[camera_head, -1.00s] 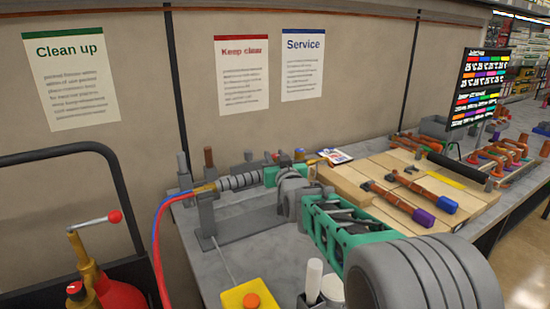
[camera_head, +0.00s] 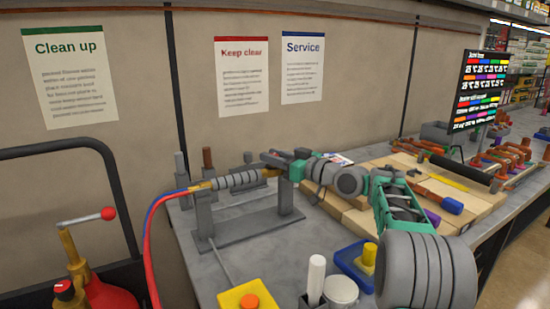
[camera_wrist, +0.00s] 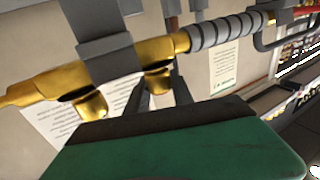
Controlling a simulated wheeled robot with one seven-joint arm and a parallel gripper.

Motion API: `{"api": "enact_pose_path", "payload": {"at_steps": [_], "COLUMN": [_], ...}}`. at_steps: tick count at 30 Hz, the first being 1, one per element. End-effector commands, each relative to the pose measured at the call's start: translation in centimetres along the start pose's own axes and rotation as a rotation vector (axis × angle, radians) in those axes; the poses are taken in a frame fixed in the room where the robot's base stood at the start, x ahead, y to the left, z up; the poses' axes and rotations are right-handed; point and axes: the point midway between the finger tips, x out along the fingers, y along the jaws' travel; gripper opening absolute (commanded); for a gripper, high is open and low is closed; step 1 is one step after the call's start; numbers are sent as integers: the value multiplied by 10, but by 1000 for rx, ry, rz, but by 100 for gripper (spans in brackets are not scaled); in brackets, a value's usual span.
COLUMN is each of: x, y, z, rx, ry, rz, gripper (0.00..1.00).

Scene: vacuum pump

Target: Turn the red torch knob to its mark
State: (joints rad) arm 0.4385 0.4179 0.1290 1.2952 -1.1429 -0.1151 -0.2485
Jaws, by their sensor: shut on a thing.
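The torch (camera_head: 235,180) lies level in a grey stand (camera_head: 245,228) on the bench, with a grey ribbed grip and brass body. In the wrist view its brass body (camera_wrist: 135,55) crosses the upper left, and two brass valve stems hang below it. My gripper (camera_wrist: 162,88) has its dark fingers on either side of the right-hand valve (camera_wrist: 157,78) and is shut there. No red shows on that knob, and its outer end and any mark are hidden. The other valve (camera_wrist: 90,105) is free to the left. In the head view my gripper (camera_head: 270,159) is at the torch's right end.
Red and blue hoses (camera_head: 152,235) run from the torch's left end. Wooden boards (camera_head: 385,205) lie right.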

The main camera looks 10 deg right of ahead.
Motion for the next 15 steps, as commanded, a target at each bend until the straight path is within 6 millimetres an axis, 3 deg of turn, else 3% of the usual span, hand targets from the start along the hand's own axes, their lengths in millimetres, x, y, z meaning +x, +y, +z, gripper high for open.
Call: {"api": "enact_pose_path", "payload": {"at_steps": [15], "x": [2], "y": [1], "z": [2], "rx": [1], "ry": [0], "rz": [-233], "gripper": [0]}}
